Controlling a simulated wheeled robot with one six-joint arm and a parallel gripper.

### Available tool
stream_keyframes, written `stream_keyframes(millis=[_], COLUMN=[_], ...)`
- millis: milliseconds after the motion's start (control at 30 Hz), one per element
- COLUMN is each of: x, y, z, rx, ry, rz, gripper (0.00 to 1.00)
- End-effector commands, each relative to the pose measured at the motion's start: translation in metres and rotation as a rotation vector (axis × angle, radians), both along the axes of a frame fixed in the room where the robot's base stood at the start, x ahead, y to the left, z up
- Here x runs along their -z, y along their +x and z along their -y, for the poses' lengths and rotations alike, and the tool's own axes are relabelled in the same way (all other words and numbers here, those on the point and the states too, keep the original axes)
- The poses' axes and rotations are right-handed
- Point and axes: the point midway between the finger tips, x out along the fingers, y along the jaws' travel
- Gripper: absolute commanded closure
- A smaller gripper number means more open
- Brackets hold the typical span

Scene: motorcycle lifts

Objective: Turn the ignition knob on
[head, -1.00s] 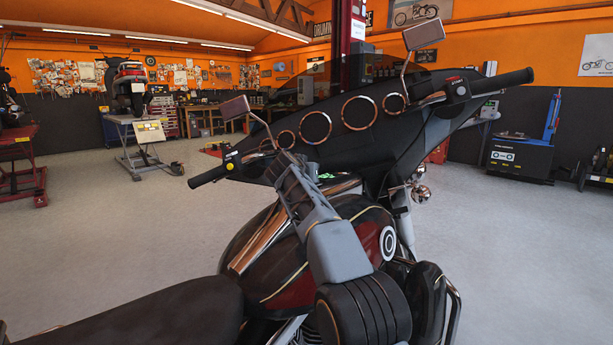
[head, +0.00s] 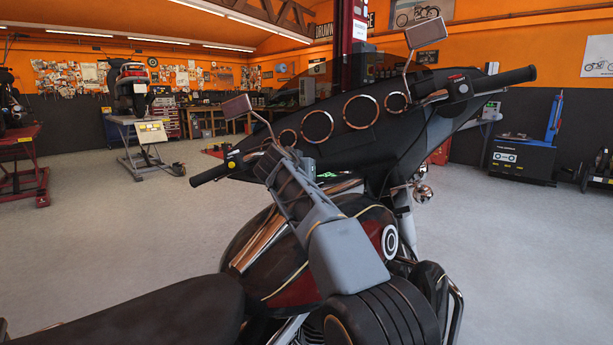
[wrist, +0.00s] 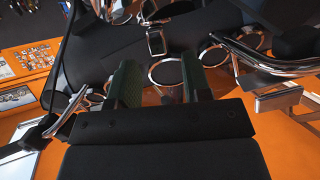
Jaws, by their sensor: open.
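My gripper (head: 272,166) is at the handlebar fairing, near the motorcycle's left-hand gauges in the head view. In the wrist view its two green-padded fingers (wrist: 159,74) are apart, with nothing held between them. A small chrome-edged fitting with a dark centre (wrist: 155,42) stands just beyond the fingertips, roughly in line with the gap. It may be the ignition knob, but I cannot be sure, nor tell its turn position. In the head view my arm and gripper hide that area. The black fairing (head: 410,135) carries several chrome-ringed gauges.
The left handlebar grip (head: 211,173) and a mirror (head: 236,106) are close to my gripper. The dark red tank (head: 290,285) and black seat (head: 150,312) lie below and beside my arm. Another motorcycle (head: 131,88) stands on a lift behind.

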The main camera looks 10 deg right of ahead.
Motion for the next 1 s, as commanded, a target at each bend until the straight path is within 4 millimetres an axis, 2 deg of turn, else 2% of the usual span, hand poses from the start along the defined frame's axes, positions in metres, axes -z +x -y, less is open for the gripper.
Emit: stream_keyframes(millis=[200,400,600,1000], x=[-0.015,-0.022,-0.025,-0.029], y=[-0.036,-0.056,-0.064,-0.067], z=[-0.02,-0.032,-0.036,-0.034], rx=[-0.003,-0.002,0.0,-0.001], ry=[0.0,0.001,0.0,-0.001], rz=[0.002,-0.001,-0.001,-0.009], gripper=[0.55,0.55,0.55,0.55])
